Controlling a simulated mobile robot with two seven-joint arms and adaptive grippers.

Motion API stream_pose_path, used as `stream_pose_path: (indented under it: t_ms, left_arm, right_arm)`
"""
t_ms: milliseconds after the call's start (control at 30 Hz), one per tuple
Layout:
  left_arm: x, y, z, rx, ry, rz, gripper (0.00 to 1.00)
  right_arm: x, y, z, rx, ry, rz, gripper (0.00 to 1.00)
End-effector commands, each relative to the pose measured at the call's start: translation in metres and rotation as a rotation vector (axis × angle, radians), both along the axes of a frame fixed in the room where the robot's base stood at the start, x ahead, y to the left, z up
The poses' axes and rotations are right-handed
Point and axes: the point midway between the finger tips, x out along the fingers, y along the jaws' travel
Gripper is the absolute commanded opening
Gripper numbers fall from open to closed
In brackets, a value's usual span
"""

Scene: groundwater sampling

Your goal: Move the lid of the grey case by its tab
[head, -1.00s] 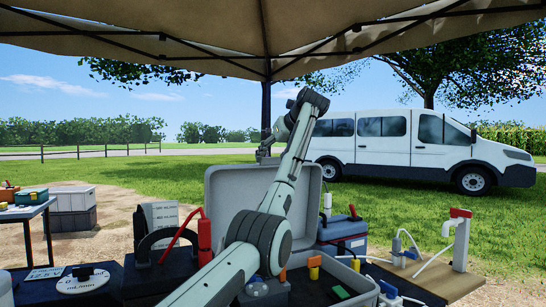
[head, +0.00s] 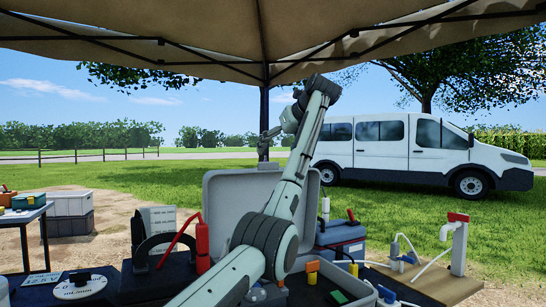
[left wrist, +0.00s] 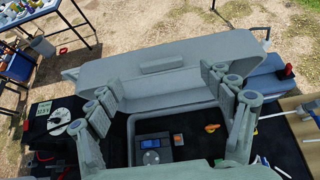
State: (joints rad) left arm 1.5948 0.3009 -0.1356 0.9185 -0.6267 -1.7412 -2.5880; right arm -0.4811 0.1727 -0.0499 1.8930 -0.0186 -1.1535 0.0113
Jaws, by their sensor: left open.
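The grey case stands open on the table, its lid (head: 228,195) raised at the back, partly hidden by my left arm. In the left wrist view the lid (left wrist: 215,58) spans the middle, with a raised rectangular block (left wrist: 162,64) on it; I cannot tell whether this is the tab. A small bracket-like piece (left wrist: 264,31) shows at its far right edge. The left gripper (head: 267,143) is above the lid's top edge in the head view. In the left wrist view the gripper (left wrist: 166,92) is open, its fingers wide apart with nothing between them. The right gripper is out of view.
Inside the case is a device with a blue display (left wrist: 152,148). A red bottle (head: 202,243) and dark holder stand left of the lid. A blue box (head: 341,233) and a wooden board with a red-topped tap (head: 458,240) stand right.

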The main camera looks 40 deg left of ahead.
Motion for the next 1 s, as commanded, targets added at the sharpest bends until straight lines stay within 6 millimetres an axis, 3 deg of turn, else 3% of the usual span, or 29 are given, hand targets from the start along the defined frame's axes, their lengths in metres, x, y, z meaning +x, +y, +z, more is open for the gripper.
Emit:
stream_pose_path:
  t_ms: [200, 333, 1000]
  left_arm:
    - [-0.014, -0.035, 0.024, 0.002, -0.003, -0.002, 0.81]
    - [-0.019, -0.046, 0.032, 0.001, -0.002, 0.000, 0.81]
    - [-0.021, -0.052, 0.035, 0.001, -0.001, -0.001, 0.81]
  right_arm:
    - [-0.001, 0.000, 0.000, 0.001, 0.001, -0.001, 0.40]
    - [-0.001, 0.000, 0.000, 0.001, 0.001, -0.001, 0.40]
    - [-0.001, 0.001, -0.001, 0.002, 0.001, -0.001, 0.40]
